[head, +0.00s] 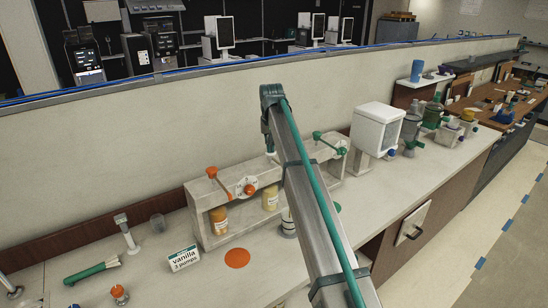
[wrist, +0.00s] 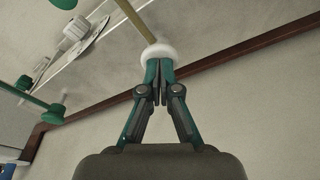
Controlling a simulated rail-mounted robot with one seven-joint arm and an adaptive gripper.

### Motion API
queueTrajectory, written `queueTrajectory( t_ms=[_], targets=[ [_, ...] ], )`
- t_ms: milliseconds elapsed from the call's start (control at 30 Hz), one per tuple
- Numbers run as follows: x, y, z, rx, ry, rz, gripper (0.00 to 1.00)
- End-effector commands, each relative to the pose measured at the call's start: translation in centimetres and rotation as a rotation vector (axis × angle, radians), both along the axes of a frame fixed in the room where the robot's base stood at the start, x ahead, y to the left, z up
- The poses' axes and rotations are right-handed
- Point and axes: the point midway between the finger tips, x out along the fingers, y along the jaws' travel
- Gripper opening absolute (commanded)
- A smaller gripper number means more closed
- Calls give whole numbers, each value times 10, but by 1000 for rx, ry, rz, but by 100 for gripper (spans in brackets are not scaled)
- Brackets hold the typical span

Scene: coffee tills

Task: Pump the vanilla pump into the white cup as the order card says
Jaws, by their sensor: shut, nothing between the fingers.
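The order card (head: 184,259) stands on the counter and appears to read "vanilla, 3 pumps". In the wrist view my gripper (wrist: 159,98) is shut and empty. Its fingertips are at a round white knob (wrist: 158,52) on a brass-coloured rod; I cannot tell whether they touch it, or whether it is the vanilla pump. In the head view my arm hides the gripper and the middle of the pump stand (head: 213,238). A whitish object (head: 288,223) shows partly beside the arm; I cannot tell whether it is the white cup.
The stand has orange (head: 211,172) and green (head: 316,135) knobs, with bottles (head: 219,221) inside. An orange disc (head: 237,258) lies in front. A white dispenser (head: 378,128) stands to the right.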

Motion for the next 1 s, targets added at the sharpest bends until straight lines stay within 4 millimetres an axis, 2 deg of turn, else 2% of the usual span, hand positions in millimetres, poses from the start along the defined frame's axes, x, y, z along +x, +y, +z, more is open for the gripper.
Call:
queueTrajectory(
  t_ms=[33,433,1000],
  targets=[
    [-1,0,-4,-1,3,0,0],
    [-1,0,-3,-2,6,0,0],
    [-1,0,29,-1,4,0,0]
  ],
)
